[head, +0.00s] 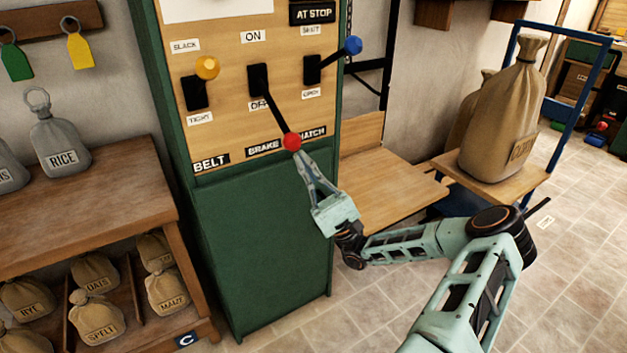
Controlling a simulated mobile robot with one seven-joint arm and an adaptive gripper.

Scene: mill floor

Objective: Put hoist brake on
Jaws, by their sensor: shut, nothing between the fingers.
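The brake lever is a black rod ending in a red knob (292,141), on the wooden panel of the green cabinet, between an ON label above and a partly covered OFF label below. The rod slants down and right from its slot, and the knob is at the low end. My gripper (300,155) is shut, its fingertips right at the underside of the red knob. I cannot tell whether they touch it. The BRAKE label (262,148) is just left of the knob.
The yellow-knobbed belt lever (207,68) is left of the brake lever, and the blue-knobbed hatch lever (352,46) is to its right. A wooden bench (80,200) with sacks stands left. A sack (503,112) stands on a blue-framed trolley at right.

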